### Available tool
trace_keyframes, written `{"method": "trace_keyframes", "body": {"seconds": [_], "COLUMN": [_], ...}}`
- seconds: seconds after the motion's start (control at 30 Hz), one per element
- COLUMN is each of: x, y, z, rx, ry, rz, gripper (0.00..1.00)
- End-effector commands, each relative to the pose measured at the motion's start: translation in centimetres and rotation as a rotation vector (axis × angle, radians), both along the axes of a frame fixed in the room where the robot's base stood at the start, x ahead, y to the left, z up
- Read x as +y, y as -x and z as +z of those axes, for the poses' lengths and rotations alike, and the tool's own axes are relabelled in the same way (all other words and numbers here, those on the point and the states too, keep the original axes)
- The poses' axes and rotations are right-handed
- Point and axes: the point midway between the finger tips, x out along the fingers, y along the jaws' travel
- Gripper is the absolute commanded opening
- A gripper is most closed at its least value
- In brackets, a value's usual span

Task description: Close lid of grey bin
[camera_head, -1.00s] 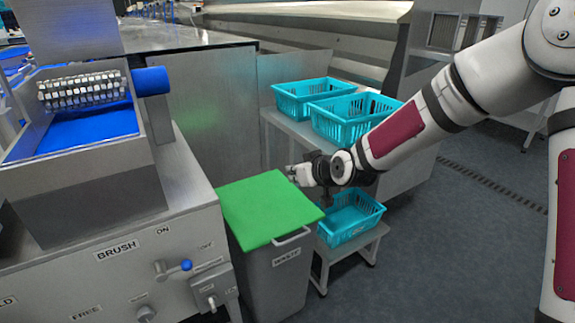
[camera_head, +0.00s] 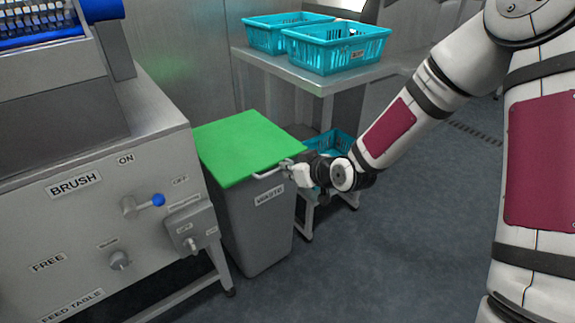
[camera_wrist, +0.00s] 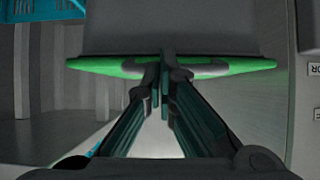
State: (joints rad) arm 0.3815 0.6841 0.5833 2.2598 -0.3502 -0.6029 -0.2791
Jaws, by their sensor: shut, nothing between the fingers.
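The grey bin (camera_head: 250,225), labelled WASTE, stands beside the machine. Its green lid (camera_head: 243,148) lies over the bin's top and looks flat, with no clear gap in the head view. A pale bar handle (camera_head: 268,172) sticks out from the lid's front edge. My gripper (camera_head: 287,163) is at the lid's front right corner, by the right end of the handle; I cannot tell whether it touches. In the wrist view my gripper (camera_wrist: 164,85) is shut and empty, its fingertips in front of the lid's green edge (camera_wrist: 110,66), with the grey bin (camera_wrist: 180,28) beyond.
The machine (camera_head: 100,215) with knobs and labels stands close at the bin's left. Blue-green crates (camera_head: 335,48) sit on a metal table (camera_head: 310,80) behind. A lower crate (camera_head: 335,143) on a small stand is partly hidden by my arm. The floor (camera_head: 400,240) in front is open.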

Motion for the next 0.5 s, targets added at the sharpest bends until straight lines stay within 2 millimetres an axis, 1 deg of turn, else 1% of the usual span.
{"method": "trace_keyframes", "body": {"seconds": [0.03, 0.13, 0.5], "x": [0.00, -0.02, -0.04], "y": [0.04, 0.05, 0.08], "z": [-0.44, -0.72, -0.85], "rx": [0.001, 0.001, 0.002], "ry": [0.001, 0.001, 0.001], "rz": [0.000, 0.000, 0.000], "gripper": [0.00, 0.00, 0.00]}}
